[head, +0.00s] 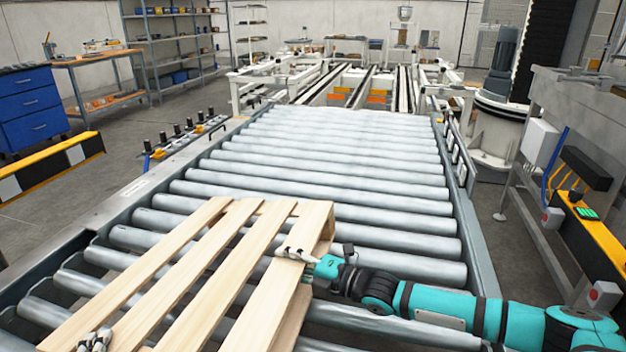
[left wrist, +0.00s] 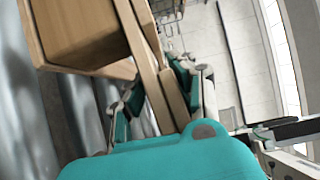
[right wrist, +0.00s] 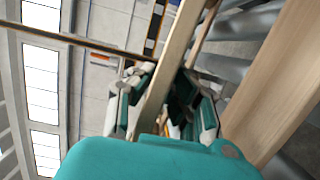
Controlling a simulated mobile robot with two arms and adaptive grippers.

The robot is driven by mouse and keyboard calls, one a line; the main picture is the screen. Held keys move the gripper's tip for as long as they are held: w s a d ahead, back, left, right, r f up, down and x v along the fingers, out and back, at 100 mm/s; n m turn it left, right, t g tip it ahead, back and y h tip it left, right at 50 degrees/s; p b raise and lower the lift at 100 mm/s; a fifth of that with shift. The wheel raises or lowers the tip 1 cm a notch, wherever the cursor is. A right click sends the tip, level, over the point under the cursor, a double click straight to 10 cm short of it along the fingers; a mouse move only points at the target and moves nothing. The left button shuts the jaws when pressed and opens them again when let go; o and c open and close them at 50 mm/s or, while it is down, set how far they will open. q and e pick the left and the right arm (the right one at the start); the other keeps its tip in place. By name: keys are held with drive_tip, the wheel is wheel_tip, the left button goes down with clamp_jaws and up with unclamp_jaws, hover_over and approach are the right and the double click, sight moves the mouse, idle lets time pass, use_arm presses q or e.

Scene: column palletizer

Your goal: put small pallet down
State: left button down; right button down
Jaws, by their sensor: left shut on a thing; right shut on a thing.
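The small pallet (head: 200,265) is light wood with long slats. In the head view it lies slanted over the near rollers of the conveyor (head: 310,165); I cannot tell whether it touches them. My right gripper (head: 297,254) is shut on the pallet's right edge. The right wrist view shows its fingers (right wrist: 165,100) on both sides of a wooden board (right wrist: 172,70). My left gripper (head: 95,340) is at the pallet's near left end, at the bottom of the head view. The left wrist view shows its fingers (left wrist: 160,100) around a board (left wrist: 150,75).
The rollers beyond the pallet are bare. Metal side rails (head: 120,205) border the conveyor. A blue drawer cabinet (head: 32,108) and a yellow-black barrier (head: 50,165) stand at the left. A machine frame with a yellow barrier (head: 595,235) stands at the right.

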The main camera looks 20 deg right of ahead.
use_arm(q)
drive_tip(key=shift+f, duration=0.25)
drive_tip(key=c, duration=1.5)
unclamp_jaws()
drive_tip(key=shift+f, duration=0.15)
use_arm(e)
drive_tip(key=c, duration=1.7)
unclamp_jaws()
drive_tip(key=shift+f, duration=0.2)
use_arm(q)
drive_tip(key=o, duration=0.4)
drive_tip(key=shift+s+r, duration=0.15)
drive_tip(key=shift+r, duration=0.05)
use_arm(e)
drive_tip(key=o, duration=0.4)
drive_tip(key=shift+s+r, duration=0.1)
drive_tip(key=shift+r, duration=0.15)
drive_tip(key=shift+c, duration=0.2)
use_arm(q)
drive_tip(key=o, duration=0.9)
